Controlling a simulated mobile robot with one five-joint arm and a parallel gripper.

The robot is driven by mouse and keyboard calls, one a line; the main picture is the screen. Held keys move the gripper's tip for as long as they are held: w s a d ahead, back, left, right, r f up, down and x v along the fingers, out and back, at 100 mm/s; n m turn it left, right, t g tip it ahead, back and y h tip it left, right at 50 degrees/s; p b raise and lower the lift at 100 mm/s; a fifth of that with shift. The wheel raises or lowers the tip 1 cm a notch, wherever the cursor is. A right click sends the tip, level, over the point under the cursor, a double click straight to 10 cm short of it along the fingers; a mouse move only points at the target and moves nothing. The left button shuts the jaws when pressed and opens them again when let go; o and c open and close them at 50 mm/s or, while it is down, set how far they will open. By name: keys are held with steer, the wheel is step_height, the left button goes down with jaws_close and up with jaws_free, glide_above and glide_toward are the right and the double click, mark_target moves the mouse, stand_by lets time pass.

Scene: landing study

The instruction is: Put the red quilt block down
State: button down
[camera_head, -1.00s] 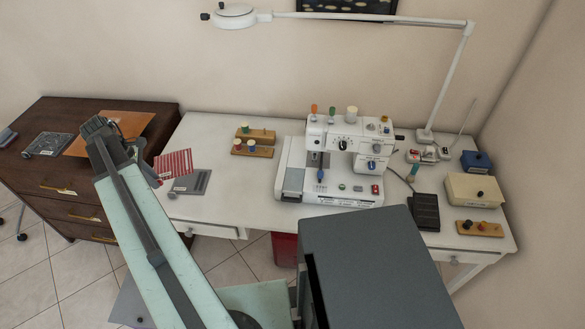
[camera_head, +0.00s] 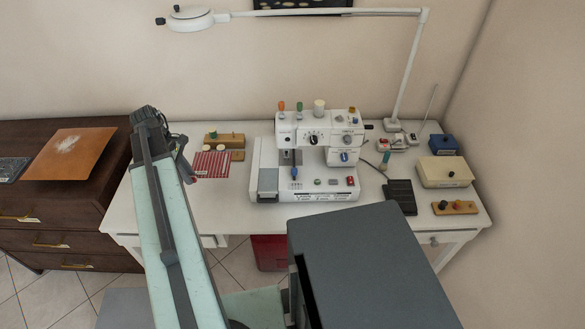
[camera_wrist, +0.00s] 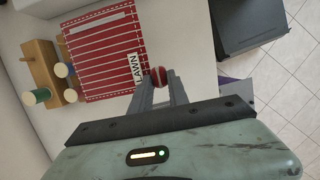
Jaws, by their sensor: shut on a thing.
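The red quilt block (camera_head: 212,164) is a flat red piece with white stripes, over the left part of the white desk. In the wrist view the block (camera_wrist: 95,50) lies beyond my fingers and bears a white label reading LAWN. My gripper (camera_head: 186,167) is at its left side in the head view. In the wrist view my gripper (camera_wrist: 160,78) is shut on a small round red part at the block's near edge. Whether the block touches the desk or hangs just above it I cannot tell.
Wooden spool racks (camera_head: 237,155) stand right behind the block. The white sewing machine (camera_head: 310,150) is to its right, with a narrow strip of desk (camera_head: 232,200) between. A brown drawer unit (camera_head: 60,215) with an orange board (camera_head: 70,153) stands left.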

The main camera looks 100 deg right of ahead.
mark_target(201, 199)
steer(key=shift+s, duration=0.25)
step_height(201, 199, down, 10)
steer(key=b, duration=1)
steer(key=shift+w+f, duration=0.1)
steer(key=shift+f, duration=0.15)
steer(key=shift+r, duration=0.25)
steer(key=c, duration=1.7)
jaws_free()
steer(key=shift+f, duration=0.25)
steer(key=o, duration=0.4)
steer(key=shift+r, duration=0.1)
steer(key=shift+o, duration=0.2)
steer(key=shift+r, duration=0.1)
